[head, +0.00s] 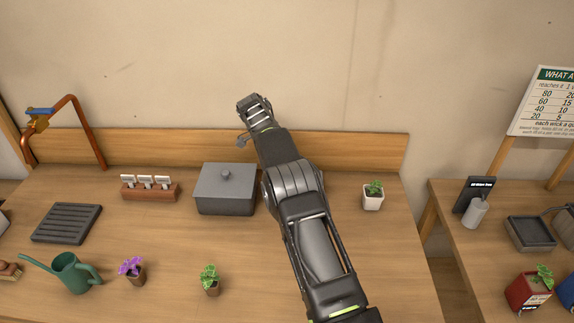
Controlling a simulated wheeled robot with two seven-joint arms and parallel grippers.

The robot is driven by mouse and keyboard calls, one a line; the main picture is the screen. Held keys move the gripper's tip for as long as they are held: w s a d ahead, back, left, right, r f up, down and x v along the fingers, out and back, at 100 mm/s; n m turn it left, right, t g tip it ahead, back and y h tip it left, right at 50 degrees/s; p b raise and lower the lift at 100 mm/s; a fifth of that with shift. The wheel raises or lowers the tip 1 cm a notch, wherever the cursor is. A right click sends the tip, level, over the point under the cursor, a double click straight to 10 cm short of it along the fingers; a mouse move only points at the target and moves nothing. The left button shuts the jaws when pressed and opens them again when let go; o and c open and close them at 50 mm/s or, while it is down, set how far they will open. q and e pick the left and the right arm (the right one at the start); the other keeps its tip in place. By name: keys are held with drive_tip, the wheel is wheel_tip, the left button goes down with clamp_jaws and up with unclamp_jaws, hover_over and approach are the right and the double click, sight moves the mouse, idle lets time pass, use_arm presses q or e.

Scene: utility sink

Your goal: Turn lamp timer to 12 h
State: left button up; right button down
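I cannot make out a lamp timer or its dial in the head view. My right arm comes in from the bottom, right of centre, and reaches up and left across the table. Its gripper (243,139) is at the wooden backboard (345,150), above and behind the grey lidded box (225,190). The wrist and hand cover part of the backboard, so anything behind them is hidden. The fingers are small and mostly hidden, so I cannot tell whether they are open or shut, or touching anything. My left gripper is not in view.
Left of the box are a rack with white labels (150,193), a black slatted tray (67,223), a green watering can (70,272) and a copper pipe with a blue-handled tap (70,100). Potted plants (373,198) stand about. A second table (480,245) is at the right.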

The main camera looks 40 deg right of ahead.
idle(0.3)
drive_tip(key=c, duration=1.4)
unclamp_jaws()
drive_tip(key=shift+r, duration=0.1)
